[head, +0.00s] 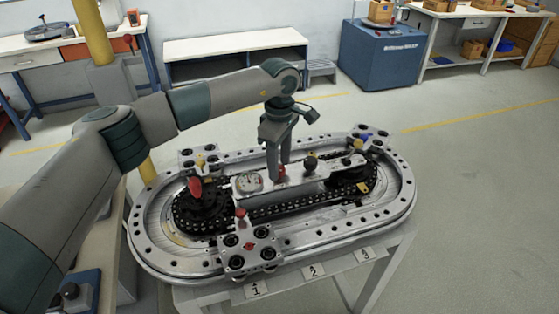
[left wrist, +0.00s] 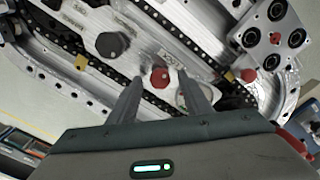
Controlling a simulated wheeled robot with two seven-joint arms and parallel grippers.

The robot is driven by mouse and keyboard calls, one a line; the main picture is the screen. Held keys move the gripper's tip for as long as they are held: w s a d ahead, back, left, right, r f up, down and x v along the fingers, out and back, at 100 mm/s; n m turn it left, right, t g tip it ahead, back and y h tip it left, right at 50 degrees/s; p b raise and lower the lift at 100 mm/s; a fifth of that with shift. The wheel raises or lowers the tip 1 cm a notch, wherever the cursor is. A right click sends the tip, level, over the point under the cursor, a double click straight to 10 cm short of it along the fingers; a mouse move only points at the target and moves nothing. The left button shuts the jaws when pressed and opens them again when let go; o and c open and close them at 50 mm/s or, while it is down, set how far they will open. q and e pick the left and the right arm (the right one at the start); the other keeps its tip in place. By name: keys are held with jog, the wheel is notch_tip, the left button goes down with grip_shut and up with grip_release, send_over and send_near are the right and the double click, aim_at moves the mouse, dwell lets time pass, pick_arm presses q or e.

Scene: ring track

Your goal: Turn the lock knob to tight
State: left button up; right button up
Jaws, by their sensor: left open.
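A red knob (head: 282,171) sits on the grey central plate (head: 300,184) of the oval ring track (head: 395,200). In the left wrist view the red knob (left wrist: 160,77) has small lettering beside it that I cannot read surely. My left gripper (head: 278,165) points down over the plate at the red knob. In the left wrist view its open fingers (left wrist: 159,82) show on either side of the knob, with gaps; I cannot tell how far above it they are. A larger black knob (head: 310,163) stands to the right on the plate; it also shows in the left wrist view (left wrist: 111,45).
A round dial (head: 249,181) lies left of the red knob. A red-handled part (head: 195,187) rises at the track's left end. The floor to the right is clear.

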pick_arm(q)
jog(key=shift+f, duration=0.35)
pick_arm(e)
jog(key=shift+s+d, duration=0.1)
jog(key=shift+s, duration=0.3)
pick_arm(q)
jog(key=c, duration=1.1)
jog(key=shift+o, duration=0.2)
pick_arm(e)
jog(key=shift+w+f, duration=0.1)
